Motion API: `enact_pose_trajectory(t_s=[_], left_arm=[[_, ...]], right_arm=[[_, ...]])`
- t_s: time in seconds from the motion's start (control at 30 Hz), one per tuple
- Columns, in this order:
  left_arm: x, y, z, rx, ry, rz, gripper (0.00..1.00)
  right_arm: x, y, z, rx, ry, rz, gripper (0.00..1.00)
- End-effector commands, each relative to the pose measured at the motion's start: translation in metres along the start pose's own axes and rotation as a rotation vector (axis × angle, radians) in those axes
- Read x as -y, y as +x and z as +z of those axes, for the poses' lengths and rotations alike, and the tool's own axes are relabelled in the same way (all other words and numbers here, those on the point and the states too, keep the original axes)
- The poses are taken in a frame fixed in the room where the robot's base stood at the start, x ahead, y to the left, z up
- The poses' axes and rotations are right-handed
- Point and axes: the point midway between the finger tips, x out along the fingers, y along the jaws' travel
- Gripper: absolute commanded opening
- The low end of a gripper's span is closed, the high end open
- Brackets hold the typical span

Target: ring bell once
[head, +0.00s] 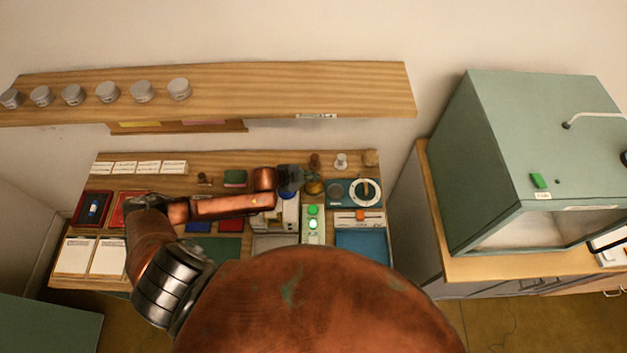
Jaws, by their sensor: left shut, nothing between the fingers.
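A small brass-coloured thing that looks like the bell (314,188) stands on the wooden table, right of its middle. My left arm reaches in from the left across the table. Its dark left gripper (291,178) is shut and empty, just left of the bell and close to it. I cannot tell whether the gripper touches the bell or how high it is above the table. The gripper and forearm hide part of the table behind them. My right gripper is not in view.
A wooden shelf (300,88) with several grey jars hangs above. A green cabinet (540,150) stands at right.

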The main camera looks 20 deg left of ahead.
Motion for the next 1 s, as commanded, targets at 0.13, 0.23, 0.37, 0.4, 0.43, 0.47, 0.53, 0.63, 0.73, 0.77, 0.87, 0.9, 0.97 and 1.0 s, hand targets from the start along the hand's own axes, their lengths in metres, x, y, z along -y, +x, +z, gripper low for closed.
enact_pose_trajectory(t_s=[0.13,0.23,0.37,0.4,0.43,0.47,0.53,0.63,0.73,0.77,0.87,0.9,0.97,1.0], left_arm=[[-0.012,0.0043,0.0082,0.011,-0.007,0.015,0.0],[-0.0135,0.0053,0.0097,0.013,-0.008,0.016,0.0],[-0.0151,0.0066,0.0114,0.014,-0.009,0.017,0.0],[-0.0154,0.007,0.0117,0.014,-0.009,0.017,0.0],[-0.0157,0.0073,0.0119,0.014,-0.009,0.018,0.0],[-0.0159,0.0076,0.0121,0.014,-0.009,0.018,0.0],[-0.0165,0.0083,0.0125,0.015,-0.009,0.018,0.0],[-0.0173,0.0092,0.0131,0.015,-0.01,0.018,0.0],[-0.0181,0.0102,0.0137,0.015,-0.01,0.019,0.0],[-0.0184,0.0105,0.0138,0.015,-0.01,0.019,0.0],[-0.019,0.0111,0.0142,0.015,-0.011,0.019,0.0],[-0.0191,0.0113,0.0142,0.015,-0.011,0.019,0.0],[-0.0192,0.0113,0.0142,0.015,-0.011,0.019,0.0],[-0.0193,0.0114,0.0142,0.015,-0.011,0.019,0.0]], right_arm=[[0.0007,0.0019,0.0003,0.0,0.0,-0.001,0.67],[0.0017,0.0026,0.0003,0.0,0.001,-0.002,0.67],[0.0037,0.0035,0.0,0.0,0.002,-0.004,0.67],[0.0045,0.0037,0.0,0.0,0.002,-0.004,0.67],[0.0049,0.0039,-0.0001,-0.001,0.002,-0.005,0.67],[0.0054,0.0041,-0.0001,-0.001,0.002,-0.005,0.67],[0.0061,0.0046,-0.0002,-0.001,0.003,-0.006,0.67],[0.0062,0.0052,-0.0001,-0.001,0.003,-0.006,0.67],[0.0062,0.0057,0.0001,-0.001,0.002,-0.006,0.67],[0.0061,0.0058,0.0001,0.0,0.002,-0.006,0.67],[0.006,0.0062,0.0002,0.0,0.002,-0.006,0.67],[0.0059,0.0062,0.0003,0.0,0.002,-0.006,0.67],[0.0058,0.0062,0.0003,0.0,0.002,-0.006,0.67],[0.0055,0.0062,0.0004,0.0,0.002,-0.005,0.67]])
